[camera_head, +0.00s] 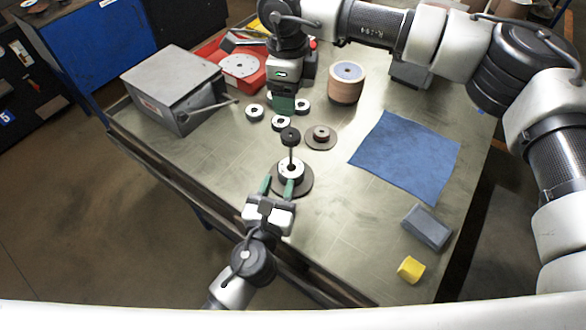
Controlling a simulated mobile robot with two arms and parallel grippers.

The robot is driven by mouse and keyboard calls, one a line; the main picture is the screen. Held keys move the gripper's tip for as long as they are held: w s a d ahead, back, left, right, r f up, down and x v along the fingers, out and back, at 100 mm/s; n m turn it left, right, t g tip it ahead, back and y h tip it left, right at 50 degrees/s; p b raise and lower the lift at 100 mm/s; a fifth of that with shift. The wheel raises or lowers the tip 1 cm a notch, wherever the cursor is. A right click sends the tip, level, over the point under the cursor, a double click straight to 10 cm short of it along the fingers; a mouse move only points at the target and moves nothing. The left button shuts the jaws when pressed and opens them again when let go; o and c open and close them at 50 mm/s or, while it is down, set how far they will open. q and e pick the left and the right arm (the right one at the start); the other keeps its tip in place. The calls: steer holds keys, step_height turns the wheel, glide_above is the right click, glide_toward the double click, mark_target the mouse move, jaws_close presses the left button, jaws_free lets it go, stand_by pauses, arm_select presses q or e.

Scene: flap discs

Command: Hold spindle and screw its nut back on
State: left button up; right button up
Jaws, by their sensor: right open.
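The spindle stands upright on the table, with a brown round base (305,186), a white ring (291,170) low on it and a thin rod (291,155). A dark round nut (290,136) shows at the rod's top; whether it is threaded on cannot be told. My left gripper (277,182) is open at the near left side of the base, its green fingers apart; its right finger overlaps the base in the picture, and contact is unclear. My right gripper (284,106) is open, beyond the nut in the picture, its fingers partly overlapping each other.
Several white-and-black rings (254,112) lie around my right gripper. A brown disc with a hub (321,137) and a disc stack (346,84) are to the right. A grey metal box (170,85), red tray (243,84), blue cloth (405,155), grey block (426,228) and yellow block (411,269) surround them.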

mark_target(290, 158)
arm_select(q)
steer(key=f, duration=0.1)
steer(key=f+b, duration=0.2)
steer(key=shift+w+d+f, duration=0.15)
steer(key=shift+w+f, duration=0.1)
steer(key=shift+f, duration=0.1)
arm_select(e)
steer(key=f, duration=0.3)
steer(key=shift+w+d+f, duration=0.15)
steer(key=shift+w+f, duration=0.1)
steer(key=shift+f, duration=0.1)
arm_select(q)
steer(key=shift+s+r, duration=0.1)
arm_select(e)
steer(key=shift+s+r, duration=0.1)
arm_select(q)
steer(key=x, duration=1.1)
steer(key=shift+s, duration=0.1)
jaws_close()
